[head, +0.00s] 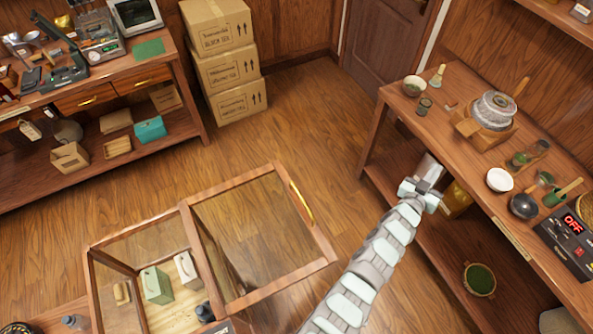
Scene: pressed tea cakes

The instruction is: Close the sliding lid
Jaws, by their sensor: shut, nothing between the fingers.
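The sliding lid is a wood-framed glass panel (262,291) with a brass handle (301,204) on its right side. It sticks out to the right of a wood-framed glass case (95,292) at the bottom left, with the floor visible through it. The left part of the case is uncovered, showing a green tin (157,285) and a white tin (187,268) inside. My gripper (428,185) is shut and empty, right of the lid and apart from the handle, near the front edge of the right workbench. Its fingertips are small and hard to make out.
Stacked cartons (229,67) stand at the back. A left workbench (185,75) holds tools and a screen.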

